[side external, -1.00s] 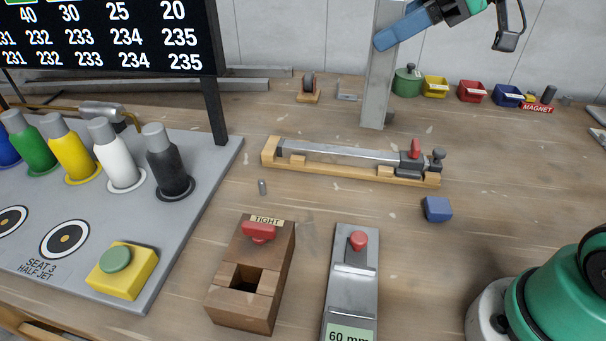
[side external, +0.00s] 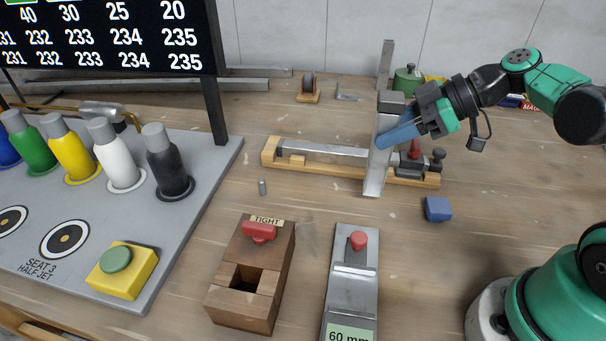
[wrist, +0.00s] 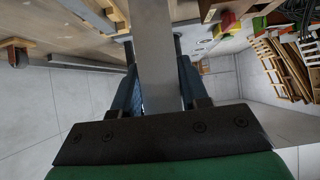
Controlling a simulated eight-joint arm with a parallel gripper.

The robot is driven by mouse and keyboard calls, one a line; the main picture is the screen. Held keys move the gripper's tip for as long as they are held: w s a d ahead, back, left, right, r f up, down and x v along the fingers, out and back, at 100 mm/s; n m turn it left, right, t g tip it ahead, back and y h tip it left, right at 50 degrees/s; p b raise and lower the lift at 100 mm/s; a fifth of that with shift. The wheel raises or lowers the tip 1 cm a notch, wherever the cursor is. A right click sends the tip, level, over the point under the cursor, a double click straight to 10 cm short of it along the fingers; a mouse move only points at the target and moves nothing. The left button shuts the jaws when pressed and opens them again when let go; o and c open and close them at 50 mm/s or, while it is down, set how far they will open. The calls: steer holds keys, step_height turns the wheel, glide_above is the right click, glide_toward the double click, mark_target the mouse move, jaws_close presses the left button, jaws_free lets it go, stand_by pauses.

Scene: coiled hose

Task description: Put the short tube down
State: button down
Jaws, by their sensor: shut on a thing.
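The short tube (side external: 374,178) is a grey, flat-sided metal piece. It stands roughly upright, slightly tilted, in the side view, in front of the wooden fixture with the long metal bar (side external: 322,149). My gripper (side external: 390,136) is shut on it, its blue fingers gripping it from the right. In the wrist view the tube (wrist: 157,55) runs between the two blue fingers. The tube hides part of the bar and fixture. I cannot tell whether its lower end touches the table.
A red-handled clamp (side external: 414,151) sits at the fixture's right end. A blue block (side external: 437,209) lies to the right. A wooden block marked TIGHT (side external: 280,262) and a metal gauge (side external: 352,275) stand in front. A grey post (side external: 387,62) shows behind. Table between fixture and gauge is mostly clear.

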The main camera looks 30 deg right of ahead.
mark_target(385, 161)
steer(key=shift+f, duration=2.8)
steer(key=shift+c, duration=2.2)
jaws_free()
steer(key=shift+f, duration=0.1)
steer(key=v, duration=1.2)
